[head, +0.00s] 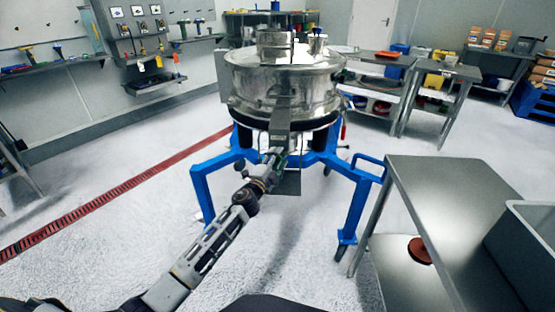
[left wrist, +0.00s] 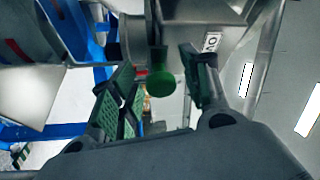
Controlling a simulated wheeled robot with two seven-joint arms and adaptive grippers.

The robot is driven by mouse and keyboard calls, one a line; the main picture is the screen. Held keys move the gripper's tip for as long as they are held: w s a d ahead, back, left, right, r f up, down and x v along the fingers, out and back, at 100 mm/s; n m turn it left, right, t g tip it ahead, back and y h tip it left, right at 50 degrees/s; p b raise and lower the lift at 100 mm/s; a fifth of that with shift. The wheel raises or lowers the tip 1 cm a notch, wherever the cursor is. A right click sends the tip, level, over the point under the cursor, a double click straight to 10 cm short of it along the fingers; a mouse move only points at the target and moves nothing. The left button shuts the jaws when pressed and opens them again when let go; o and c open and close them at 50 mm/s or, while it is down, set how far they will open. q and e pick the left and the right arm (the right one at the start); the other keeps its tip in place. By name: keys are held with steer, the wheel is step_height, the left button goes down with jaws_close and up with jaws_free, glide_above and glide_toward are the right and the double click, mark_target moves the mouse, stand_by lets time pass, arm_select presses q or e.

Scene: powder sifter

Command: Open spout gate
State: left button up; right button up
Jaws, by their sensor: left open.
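The powder sifter (head: 285,85) is a shiny round steel drum on a blue wheeled frame (head: 235,158). Its steel spout (head: 280,115) slopes down the front towards me. My left gripper (head: 276,156) is at the spout's lower end, which it partly hides. In the left wrist view, a green round knob on a short stem (left wrist: 160,83), apparently the gate handle, hangs below the steel spout (left wrist: 195,12). My open left gripper (left wrist: 157,68) has one green-padded finger on each side of the knob, with gaps showing. A small white label (left wrist: 211,42) is beside the right finger. My right gripper is out of view.
A steel table (head: 455,205) with a grey bin (head: 525,240) stands at the right, with a red round object (head: 420,250) on its lower shelf. Loaded benches stand behind. A red floor drain (head: 110,193) runs at the left. The floor between is clear.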

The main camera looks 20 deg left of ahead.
arm_select(q)
steer(key=shift+w, duration=0.2)
jaws_close()
stand_by(0.4)
